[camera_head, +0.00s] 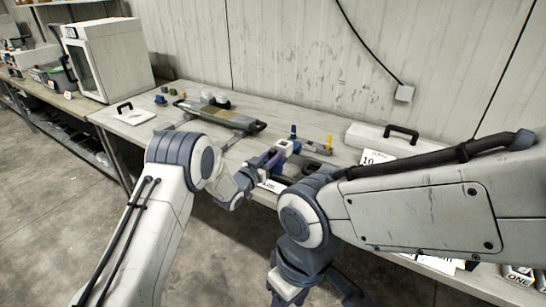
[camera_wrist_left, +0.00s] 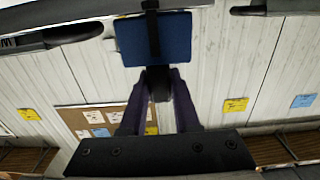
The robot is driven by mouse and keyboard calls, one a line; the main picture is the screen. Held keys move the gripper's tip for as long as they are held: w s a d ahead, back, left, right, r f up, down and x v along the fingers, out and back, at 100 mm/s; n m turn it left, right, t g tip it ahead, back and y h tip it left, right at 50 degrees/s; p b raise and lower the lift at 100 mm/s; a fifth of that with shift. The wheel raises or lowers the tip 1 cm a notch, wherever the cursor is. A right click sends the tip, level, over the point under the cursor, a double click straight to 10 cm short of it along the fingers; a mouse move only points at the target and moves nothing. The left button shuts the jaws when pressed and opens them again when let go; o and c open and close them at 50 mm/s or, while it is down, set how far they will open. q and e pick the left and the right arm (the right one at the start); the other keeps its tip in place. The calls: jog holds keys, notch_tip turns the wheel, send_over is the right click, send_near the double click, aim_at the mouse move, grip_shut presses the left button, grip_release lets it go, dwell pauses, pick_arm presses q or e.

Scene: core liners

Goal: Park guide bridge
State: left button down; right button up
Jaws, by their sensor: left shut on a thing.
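My left gripper (camera_head: 265,161) reaches over the front part of the bench and is shut on a small blue and white piece (camera_head: 283,147), which I take to be the guide bridge. In the left wrist view the two purple fingers (camera_wrist_left: 159,92) close on the dark stem of a blue block (camera_wrist_left: 178,42) with a black strip across it. I cannot tell from these views whether the piece touches the bench or what lies under it. My right arm bends down in front of the bench; its gripper end (camera_head: 315,283) is dark and partly cut off, so its jaws are unclear.
A long dark tray (camera_head: 242,124) lies behind and left. A grey bar with a yellow end (camera_head: 318,148) and a blue upright piece (camera_head: 293,131) stand close behind the held piece. A white case with a black handle (camera_head: 372,138) is at right. Bare bench (camera_head: 290,113) lies near the wall.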

pick_arm(q)
jog(key=c, duration=0.6)
grip_release()
jog(key=shift+w+a+r, duration=0.1)
jog(key=shift+w+a, duration=0.15)
jog(key=shift+a, duration=0.1)
jog(key=shift+c, duration=0.2)
jog(key=shift+s+a, duration=0.25)
jog(key=shift+s, duration=0.25)
jog(key=b+v, duration=0.2)
jog(key=v, duration=0.7)
jog(key=shift+s, duration=0.2)
